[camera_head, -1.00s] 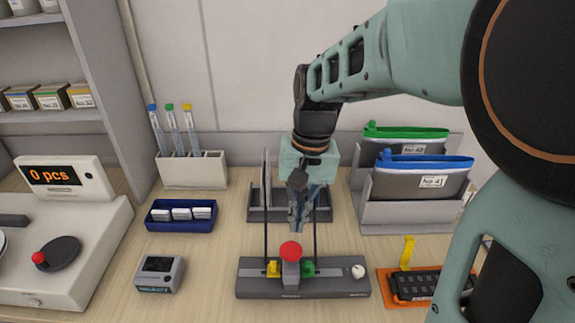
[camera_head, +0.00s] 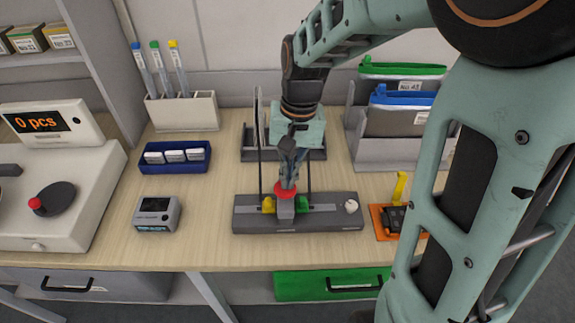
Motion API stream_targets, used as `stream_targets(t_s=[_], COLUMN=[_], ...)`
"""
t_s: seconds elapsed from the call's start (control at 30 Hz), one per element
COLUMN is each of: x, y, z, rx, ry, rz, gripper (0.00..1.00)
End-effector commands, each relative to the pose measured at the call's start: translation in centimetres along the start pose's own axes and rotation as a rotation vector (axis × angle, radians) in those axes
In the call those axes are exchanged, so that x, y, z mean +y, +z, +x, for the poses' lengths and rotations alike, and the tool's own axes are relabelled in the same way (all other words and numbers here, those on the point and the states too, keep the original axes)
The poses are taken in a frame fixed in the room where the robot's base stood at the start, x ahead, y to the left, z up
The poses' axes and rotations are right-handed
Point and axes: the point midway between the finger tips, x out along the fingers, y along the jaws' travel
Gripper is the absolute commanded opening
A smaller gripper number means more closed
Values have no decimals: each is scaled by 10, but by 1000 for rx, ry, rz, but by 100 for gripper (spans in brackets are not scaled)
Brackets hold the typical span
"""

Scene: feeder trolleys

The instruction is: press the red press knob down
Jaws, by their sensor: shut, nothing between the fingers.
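The red press knob (camera_head: 285,190) sits on top of a grey post in the middle of a dark grey fixture base (camera_head: 335,218). The fingers cover part of the knob's back. I cannot tell whether they touch it or how far down the knob is.
A white ball knob (camera_head: 351,206) is at the base's right end. Two thin dark uprights rise behind the post. A small grey display box (camera_head: 157,212), a blue tray (camera_head: 174,158) and an orange tray (camera_head: 385,226) stand around. Bare tabletop lies left of the fixture.

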Motion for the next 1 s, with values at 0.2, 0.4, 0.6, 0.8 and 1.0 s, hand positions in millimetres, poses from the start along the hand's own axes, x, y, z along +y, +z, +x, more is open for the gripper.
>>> stream_targets(t_s=[0.2,0.4,0.6,0.8,1.0], x=[1,1,0,-1,-1], y=[0,0,-2,-8,-10], z=[9,8,-7,-38,-80], rx=[-1,-2,-1,1,7], ry=[0,0,0,0,-1], rz=[0,0,0,0,1], gripper=[0,0,0,0,0])
